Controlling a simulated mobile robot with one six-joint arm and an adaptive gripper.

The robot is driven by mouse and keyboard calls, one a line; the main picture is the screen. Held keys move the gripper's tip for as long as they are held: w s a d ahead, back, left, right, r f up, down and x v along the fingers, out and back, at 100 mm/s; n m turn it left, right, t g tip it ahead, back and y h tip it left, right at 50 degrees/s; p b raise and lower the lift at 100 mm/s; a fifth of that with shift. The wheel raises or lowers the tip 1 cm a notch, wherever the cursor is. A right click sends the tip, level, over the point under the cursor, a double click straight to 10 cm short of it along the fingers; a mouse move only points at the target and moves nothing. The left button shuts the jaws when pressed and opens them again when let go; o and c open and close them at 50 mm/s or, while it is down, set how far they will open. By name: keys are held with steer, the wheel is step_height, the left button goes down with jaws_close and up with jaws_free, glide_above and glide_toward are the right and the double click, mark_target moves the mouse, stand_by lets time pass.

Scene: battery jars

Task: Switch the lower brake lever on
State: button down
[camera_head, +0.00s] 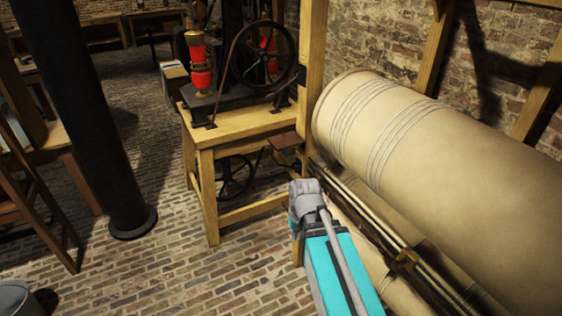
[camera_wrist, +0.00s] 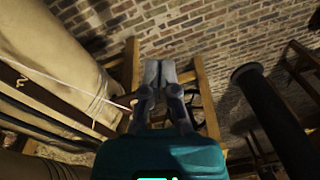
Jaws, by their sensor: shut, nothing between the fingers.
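My gripper (camera_wrist: 160,72) is shut and empty in the middle of the wrist view, with its fingers side by side over the brick floor and the wooden stand. I cannot clearly pick out the lower brake lever in either view. Long dark rods (camera_head: 372,218) run along the underside of the large pale roller (camera_head: 440,165), just right of my arm. A small brown plate (camera_head: 285,150) sticks out near the wooden post, beyond my arm.
A wooden stand (camera_head: 205,165) carries a black machine with a flywheel (camera_head: 264,55) and a red cylinder (camera_head: 200,65). A wooden post (camera_head: 312,60) rises beside it. A black column (camera_head: 85,110) stands left. The brick floor between column and stand is clear.

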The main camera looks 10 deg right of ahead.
steer(key=w+f+t+y+b, duration=0.3)
steer(key=w+t+y+b, duration=0.4)
steer(key=w, duration=1.2)
steer(key=w+d+r+m+t+b, duration=0.1)
steer(key=w+d+m+t+b, duration=0.1)
steer(key=w, duration=0.6)
steer(key=w+d+r+m+t+y+b, duration=0.1)
steer(key=w+d+r+m+t+b, duration=0.1)
steer(key=w+d+b, duration=0.2)
steer(key=w+d, duration=0.2)
steer(key=w, duration=0.1)
steer(key=shift+w+t, duration=0.3)
steer(key=shift+w, duration=0.05)
steer(key=shift+w+a+b, duration=0.1)
steer(key=shift+w+b, duration=0.05)
steer(key=shift+b, duration=0.15)
steer(key=b+x, duration=0.2)
steer(key=x, duration=0.7)
steer(key=shift+w+a, duration=0.25)
steer(key=shift+a, duration=0.05)
